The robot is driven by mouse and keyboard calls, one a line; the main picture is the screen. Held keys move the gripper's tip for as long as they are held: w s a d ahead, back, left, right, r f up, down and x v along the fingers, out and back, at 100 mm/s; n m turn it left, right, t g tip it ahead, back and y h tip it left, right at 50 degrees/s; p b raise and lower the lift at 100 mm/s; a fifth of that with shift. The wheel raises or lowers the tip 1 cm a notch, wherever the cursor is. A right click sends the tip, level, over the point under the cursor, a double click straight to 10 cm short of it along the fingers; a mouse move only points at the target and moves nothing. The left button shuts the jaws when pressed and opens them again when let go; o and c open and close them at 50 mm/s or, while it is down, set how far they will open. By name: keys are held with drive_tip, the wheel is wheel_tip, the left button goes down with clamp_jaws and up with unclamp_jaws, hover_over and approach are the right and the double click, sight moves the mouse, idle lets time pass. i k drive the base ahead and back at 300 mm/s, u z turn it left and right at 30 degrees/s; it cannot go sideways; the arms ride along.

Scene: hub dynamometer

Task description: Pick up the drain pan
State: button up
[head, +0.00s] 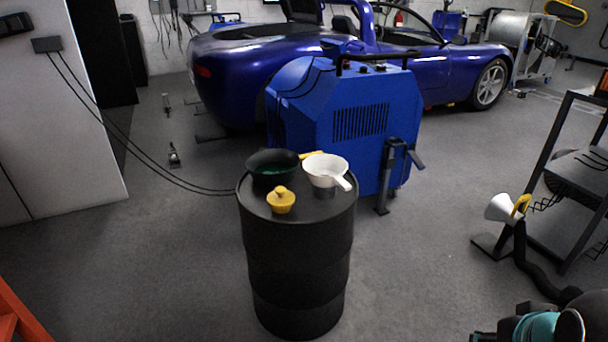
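A round black pan (261,162) with a dark green inside sits on top of a black drum (297,262), at the back left of its lid. It looks like the drain pan. A white cup-like vessel (325,168) with a handle or spout stands close to its right. A small yellow knobbed piece (281,202) is in front of it on the lid. A bit of something yellow shows behind, between the pan and the white vessel. Part of my arm shows at the lower right corner, well away from the drum. My gripper cannot be made out.
A blue machine (345,120) stands right behind the drum, with a blue car (250,60) beyond. Cables run from the left wall box to near the drum. A white cone (499,207) with a dark hose and a rack stand at right. Floor in front is clear.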

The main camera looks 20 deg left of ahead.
sight(260, 158)
drive_tip(key=u, duration=1.15)
